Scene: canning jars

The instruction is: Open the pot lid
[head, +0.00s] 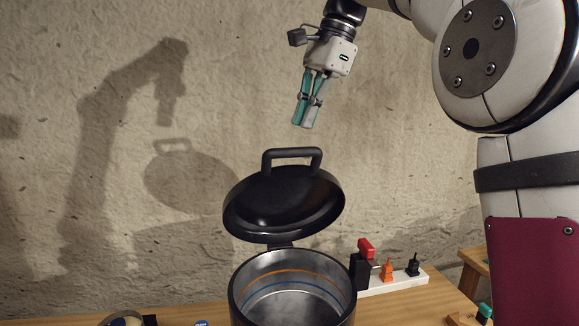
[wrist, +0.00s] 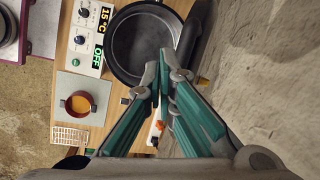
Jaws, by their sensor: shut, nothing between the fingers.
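The black pot (head: 293,288) stands on the wooden table, its steel inside and coloured lines showing. Its black lid (head: 284,200) is tilted up on the hinge at the back rim, wide open, with the loop handle (head: 292,153) at its top. My gripper (head: 303,122) is above the lid handle, apart from it, with its fingers together and empty. The raised lid (wrist: 197,40) shows edge-on beside the pot.
A white power strip (head: 398,282) with red, orange and black plugs lies right of the pot. The wrist view shows a control panel (wrist: 86,40) reading 15°C and OFF, and a small orange-filled pot (wrist: 79,103) on a grey mat. A rough wall stands behind.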

